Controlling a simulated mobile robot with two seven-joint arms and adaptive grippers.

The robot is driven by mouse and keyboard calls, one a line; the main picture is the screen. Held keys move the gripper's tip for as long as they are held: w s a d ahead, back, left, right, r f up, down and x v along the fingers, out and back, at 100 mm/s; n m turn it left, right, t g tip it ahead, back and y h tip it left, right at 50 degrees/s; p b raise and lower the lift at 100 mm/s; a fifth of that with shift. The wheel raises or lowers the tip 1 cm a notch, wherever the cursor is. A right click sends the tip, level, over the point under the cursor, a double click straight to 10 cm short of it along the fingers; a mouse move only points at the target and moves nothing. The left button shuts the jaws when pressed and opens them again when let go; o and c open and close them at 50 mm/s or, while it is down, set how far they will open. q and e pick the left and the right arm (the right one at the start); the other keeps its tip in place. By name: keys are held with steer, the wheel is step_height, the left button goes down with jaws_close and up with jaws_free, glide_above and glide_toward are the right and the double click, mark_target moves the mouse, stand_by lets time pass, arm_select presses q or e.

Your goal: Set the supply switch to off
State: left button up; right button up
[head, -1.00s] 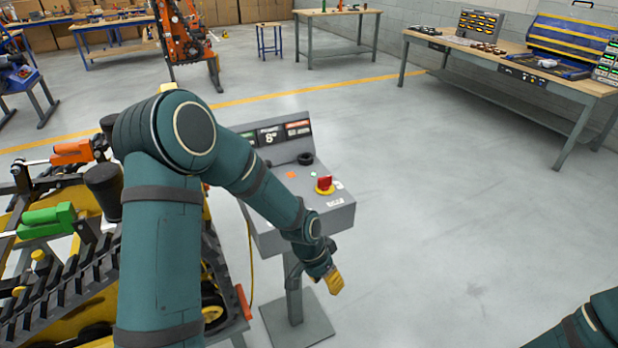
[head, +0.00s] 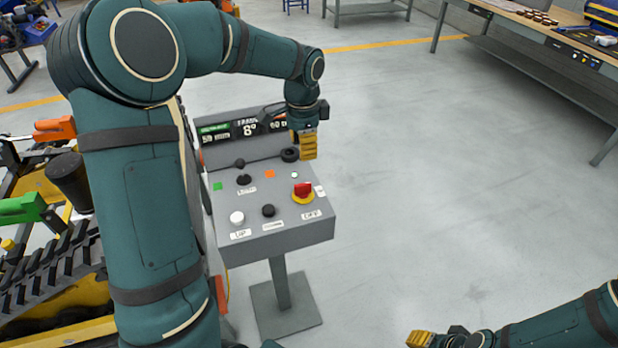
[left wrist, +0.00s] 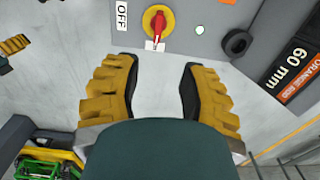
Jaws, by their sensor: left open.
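The supply switch (head: 303,190) is a red rotary handle on a round yellow base, at the right of the grey console's sloped top. It also shows in the left wrist view (left wrist: 158,21), with its red handle pointing at a small white label (left wrist: 155,46) and away from the OFF label (left wrist: 122,14). My left gripper (head: 308,148) is above the console's right rear, apart from the switch. In the left wrist view its yellow fingers (left wrist: 158,72) are open with nothing between them. My right gripper (head: 420,339) is low at the bottom edge, far from the console; its opening is unclear.
The console (head: 285,241) also carries a white button (head: 237,217), a black knob (head: 268,211), a black ring (head: 290,155) and an upright display (head: 247,128). The floor right of the console is clear.

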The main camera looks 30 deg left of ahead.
mark_target(303, 184)
arm_select(q)
steer(key=f, duration=0.4)
steer(key=f+b, duration=0.1)
steer(key=f, duration=0.2)
steer(key=f+b, duration=0.1)
steer(key=f, duration=0.3)
steer(key=shift+s+f, duration=0.3)
steer(key=shift+f, duration=0.65)
arm_select(e)
steer(key=shift+s+f, duration=0.3)
steer(key=shift+f, duration=0.3)
steer(key=shift+s+f, duration=0.3)
steer(key=shift+f, duration=0.25)
arm_select(q)
steer(key=shift+o, duration=0.2)
jaws_close()
